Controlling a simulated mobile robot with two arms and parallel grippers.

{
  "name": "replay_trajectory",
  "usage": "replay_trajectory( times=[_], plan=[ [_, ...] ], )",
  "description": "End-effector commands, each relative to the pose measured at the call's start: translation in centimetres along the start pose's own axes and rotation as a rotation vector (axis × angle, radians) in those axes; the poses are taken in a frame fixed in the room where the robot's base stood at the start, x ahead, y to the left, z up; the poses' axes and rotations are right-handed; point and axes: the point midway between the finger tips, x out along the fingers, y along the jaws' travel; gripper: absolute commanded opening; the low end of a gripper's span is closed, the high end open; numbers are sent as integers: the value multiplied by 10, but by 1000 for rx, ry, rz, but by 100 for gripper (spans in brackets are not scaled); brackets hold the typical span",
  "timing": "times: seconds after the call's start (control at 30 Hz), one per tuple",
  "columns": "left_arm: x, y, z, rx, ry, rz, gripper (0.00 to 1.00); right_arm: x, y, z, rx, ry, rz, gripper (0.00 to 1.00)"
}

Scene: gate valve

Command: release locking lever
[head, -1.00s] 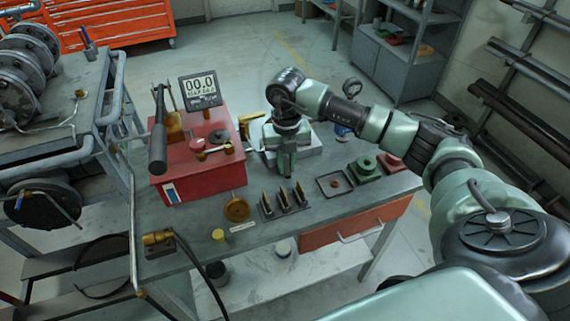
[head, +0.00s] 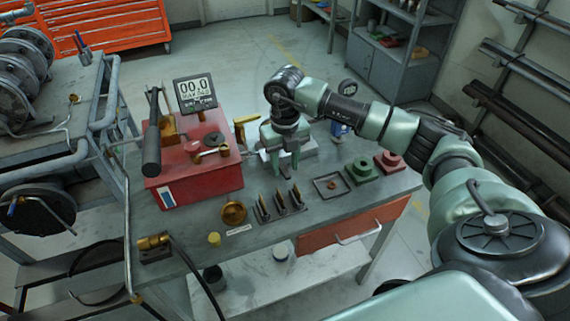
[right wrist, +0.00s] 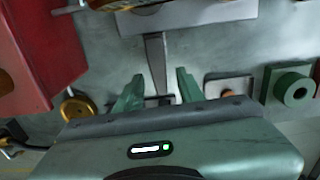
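My right gripper (head: 285,169) points down over the bench beside the red box, in front of a pale grey block (head: 302,147). In the right wrist view its two fingers (right wrist: 160,92) are apart, so it is open. A flat grey bar (right wrist: 155,60) runs from the grey block (right wrist: 190,15) toward the space between the fingers. It looks like the locking lever, and I see no finger closed on it. Its lower end is hidden near the gripper body. A yellow handle (head: 243,123) stands behind left of the gripper. My left gripper is not in view.
The red box (head: 195,175) with a gauge display (head: 194,93) and a black-gripped lever (head: 152,150) stands left. Upright pegs (head: 281,205), a small tray (head: 331,187), a green block (head: 362,172) and a red block (head: 389,162) lie along the bench's front right.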

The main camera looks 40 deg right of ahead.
Motion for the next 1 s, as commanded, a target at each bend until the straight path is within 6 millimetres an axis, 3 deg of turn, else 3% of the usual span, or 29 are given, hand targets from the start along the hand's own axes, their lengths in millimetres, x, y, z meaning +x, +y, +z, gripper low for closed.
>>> replay_trajectory(
  times=[0.43,1.0],
  plan=[
    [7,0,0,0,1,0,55,-67,0,1,0,-5,2,38],
    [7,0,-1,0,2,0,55,-74,0,0,0,-2,1,38]
  ],
)
